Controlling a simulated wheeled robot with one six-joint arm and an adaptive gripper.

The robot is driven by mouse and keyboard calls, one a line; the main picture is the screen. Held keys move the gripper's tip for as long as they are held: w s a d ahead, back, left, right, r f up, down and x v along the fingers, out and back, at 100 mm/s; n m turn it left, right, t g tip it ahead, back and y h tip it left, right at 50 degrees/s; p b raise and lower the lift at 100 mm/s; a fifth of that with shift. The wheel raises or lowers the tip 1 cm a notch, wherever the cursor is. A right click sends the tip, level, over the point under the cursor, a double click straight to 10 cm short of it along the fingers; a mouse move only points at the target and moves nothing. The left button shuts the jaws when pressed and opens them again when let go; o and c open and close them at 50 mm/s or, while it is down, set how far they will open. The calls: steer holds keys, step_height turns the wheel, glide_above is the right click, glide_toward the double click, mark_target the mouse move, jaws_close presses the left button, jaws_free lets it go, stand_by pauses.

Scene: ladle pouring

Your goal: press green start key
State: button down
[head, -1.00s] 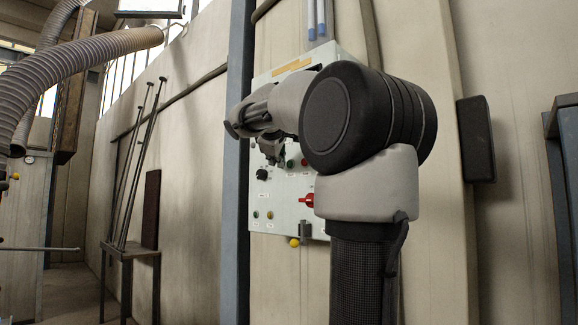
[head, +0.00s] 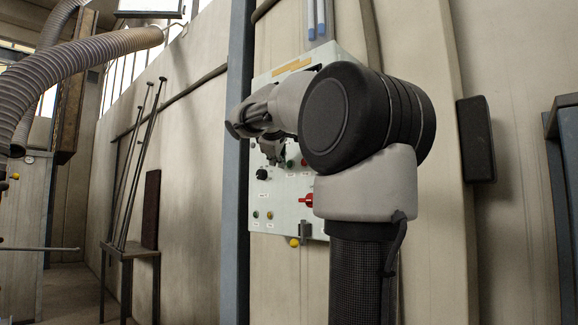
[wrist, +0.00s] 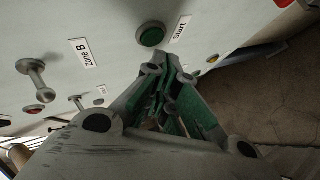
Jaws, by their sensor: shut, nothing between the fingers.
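The green start key (wrist: 152,36) is a round button in a dark ring on the pale panel, beside a label reading "Start". My gripper (wrist: 168,68) is shut and empty. In the wrist view its tips lie just below the key; a small strip of panel shows between them, and I cannot tell the depth of the gap. In the head view my gripper (head: 272,152) is in front of the upper part of the control panel (head: 285,223), partly hidden by my own wrist. My arm also covers the panel's right side.
A metal lever (wrist: 36,72) by the "Zone B" label, a red button (wrist: 33,110) and a yellow button (wrist: 212,58) are nearby on the panel. A red switch (head: 306,200) sits lower on it. A blue-grey post (head: 237,190) stands along its left edge.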

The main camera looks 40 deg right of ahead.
stand_by(0.5)
steer(key=shift+d, duration=0.4)
steer(key=shift+w+d, duration=0.1)
steer(key=shift+d, duration=0.3)
stand_by(0.4)
steer(key=shift+a, duration=0.8)
steer(key=a, duration=0.5)
steer(key=shift+s, duration=0.3)
stand_by(0.9)
